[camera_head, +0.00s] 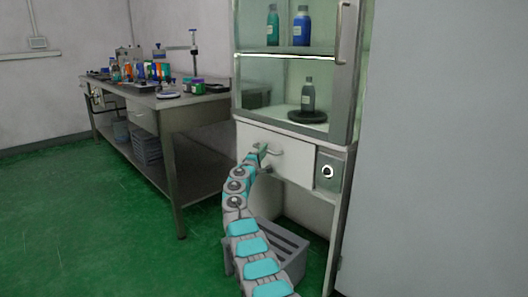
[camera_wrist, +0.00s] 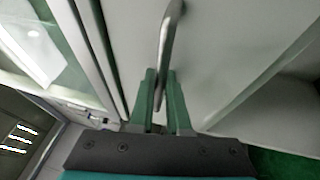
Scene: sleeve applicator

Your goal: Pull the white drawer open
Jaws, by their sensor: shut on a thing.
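The white drawer (camera_head: 297,164) is in the steel-framed cabinet, below its glass section, in the head view. Its front looks about flush with the cabinet. The drawer's metal handle (camera_head: 277,152) sticks out from the front. My gripper (camera_head: 259,149) is at the handle's left end, with my arm reaching up to it from below. In the wrist view, the green fingers of my gripper (camera_wrist: 161,88) are shut on the silver handle (camera_wrist: 171,30), which runs up from between them. The white drawer front (camera_wrist: 228,38) fills the middle behind them. The fingertips' contact is partly hidden.
A grey panel with a round black-and-white dial (camera_head: 328,171) is right of the drawer. Bottles stand behind the glass above. A grey slatted crate (camera_head: 285,249) sits below the cabinet beside my arm. A cluttered workbench (camera_head: 178,108) stands left. The green floor (camera_head: 95,225) between is clear.

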